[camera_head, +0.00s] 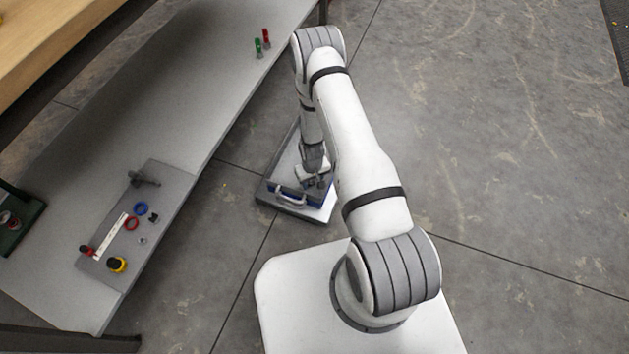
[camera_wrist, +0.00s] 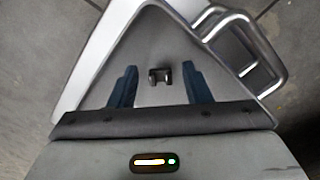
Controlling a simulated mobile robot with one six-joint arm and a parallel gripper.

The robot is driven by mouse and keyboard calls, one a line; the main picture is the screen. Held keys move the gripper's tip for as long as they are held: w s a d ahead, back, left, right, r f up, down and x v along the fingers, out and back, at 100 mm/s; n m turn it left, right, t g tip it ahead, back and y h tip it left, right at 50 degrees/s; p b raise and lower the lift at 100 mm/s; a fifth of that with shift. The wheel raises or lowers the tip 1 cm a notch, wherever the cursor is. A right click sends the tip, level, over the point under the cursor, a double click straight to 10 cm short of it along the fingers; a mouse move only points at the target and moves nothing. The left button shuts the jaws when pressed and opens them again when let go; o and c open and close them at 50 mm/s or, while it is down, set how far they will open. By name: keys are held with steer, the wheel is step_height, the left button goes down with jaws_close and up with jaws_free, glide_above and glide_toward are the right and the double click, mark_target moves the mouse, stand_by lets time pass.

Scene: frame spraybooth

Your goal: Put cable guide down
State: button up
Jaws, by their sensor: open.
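In the wrist view a small dark cable guide (camera_wrist: 160,76), with two upright prongs, sits on a grey surface. My gripper (camera_wrist: 159,69) is open. Its two blue fingers stand apart, one on each side of the cable guide, with a visible gap to it on both sides. In the head view my gripper (camera_head: 318,180) is low over a light-rimmed tray (camera_head: 312,213), mostly hidden by my arm. The cable guide cannot be made out there.
A silver handle (camera_wrist: 258,50) stands close to the right finger. A long grey table (camera_head: 190,95) runs along the left. On it a grey board (camera_head: 172,180) carries coloured rings and small parts. Red and green pieces (camera_head: 262,40) stand at its far end. Floor on the right is clear.

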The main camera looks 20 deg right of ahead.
step_height(320, 180, up, 12)
steer(key=p, duration=0.4)
step_height(320, 180, up, 12)
glide_above(312, 183)
steer(key=w, duration=0.2)
steer(key=s+r, duration=0.4)
steer(key=r, duration=1.2)
steer(key=s+r+m+t, duration=0.1)
steer(key=s+r, duration=1.6)
steer(key=s, duration=0.1)
steer(key=shift+d+r+m, duration=0.3)
steer(key=shift+r+m, duration=0.05)
steer(key=shift+m, duration=0.05)
step_height(312, 183, up, 14)
steer(key=t+p, duration=0.1)
steer(key=p, duration=1.1)
steer(key=shift+w+a, duration=0.3)
steer(key=shift+w, duration=0.1)
steer(key=shift+t, duration=0.3)
steer(key=p+v, duration=0.5)
steer(key=w+p+v, duration=0.1)
steer(key=p+v, duration=0.4)
steer(key=w+p+v, duration=0.1)
steer(key=p+v, duration=0.4)
steer(key=shift+w+d+r, duration=0.2)
steer(key=shift+d+r, duration=0.2)
steer(key=shift+r, duration=0.25)
steer(key=shift+c, duration=0.2)
